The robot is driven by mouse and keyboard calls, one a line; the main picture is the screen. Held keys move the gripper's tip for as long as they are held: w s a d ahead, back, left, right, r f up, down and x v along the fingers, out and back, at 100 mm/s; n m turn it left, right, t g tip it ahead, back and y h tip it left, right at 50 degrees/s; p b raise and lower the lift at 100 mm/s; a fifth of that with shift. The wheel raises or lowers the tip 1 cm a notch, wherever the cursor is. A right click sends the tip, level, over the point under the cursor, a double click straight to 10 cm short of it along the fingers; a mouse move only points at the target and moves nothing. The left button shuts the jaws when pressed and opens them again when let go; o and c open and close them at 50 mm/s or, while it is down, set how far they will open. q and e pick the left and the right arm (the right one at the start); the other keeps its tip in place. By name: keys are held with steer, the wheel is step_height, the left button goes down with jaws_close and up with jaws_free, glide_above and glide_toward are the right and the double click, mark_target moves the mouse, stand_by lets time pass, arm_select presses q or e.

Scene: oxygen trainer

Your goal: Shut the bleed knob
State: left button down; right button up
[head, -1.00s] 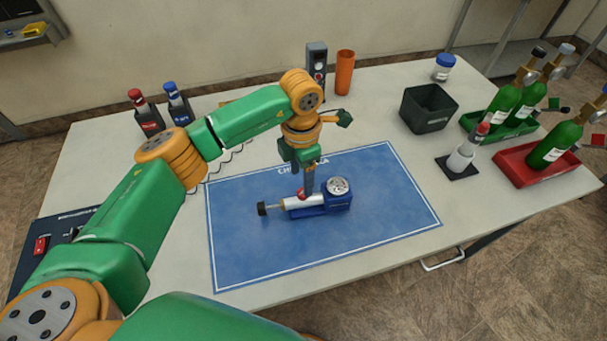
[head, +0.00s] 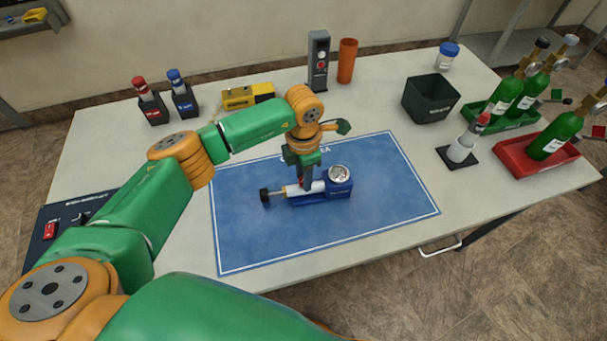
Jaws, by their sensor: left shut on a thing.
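A small device (head: 322,197) with a blue base, a white cylinder and a round gauge (head: 339,173) lies on the blue mat (head: 260,235). A black knob (head: 264,195) sticks out at its left end. A small red knob (head: 301,182), which I take for the bleed knob, shows on top of the cylinder, mostly hidden by my gripper. My left gripper (head: 306,184) points down over the cylinder and is shut on the red knob; its fingertips are hard to make out. My right gripper is out of view.
A black bin (head: 429,98), a white bottle on a dark pad (head: 459,158) and green cylinders in a red tray (head: 510,160) and a green tray stand at right. A grey box (head: 318,60) and orange cup (head: 347,60) stand behind. The mat's front is clear.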

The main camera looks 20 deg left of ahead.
arm_select(q)
steer(key=shift+f+m+b, duration=0.25)
steer(key=shift+m+b, duration=0.75)
steer(key=shift+b, duration=0.15)
steer(key=m+b, duration=0.5)
steer(key=m, duration=0.1)
steer(key=m+b, duration=0.2)
steer(key=m, duration=0.1)
steer(key=shift+w+r+m, duration=0.1)
steer(key=shift+m, duration=0.3)
steer(key=m+b, duration=0.1)
steer(key=m, duration=0.1)
steer(key=shift+m, duration=0.4)
steer(key=m, duration=0.2)
steer(key=shift+r+m+b, duration=0.1)
steer(key=shift+m+b, duration=0.2)
steer(key=shift+m, duration=0.1)
steer(key=m, duration=0.3)
steer(key=shift+w+m, duration=0.1)
steer(key=shift+m, duration=1.7)
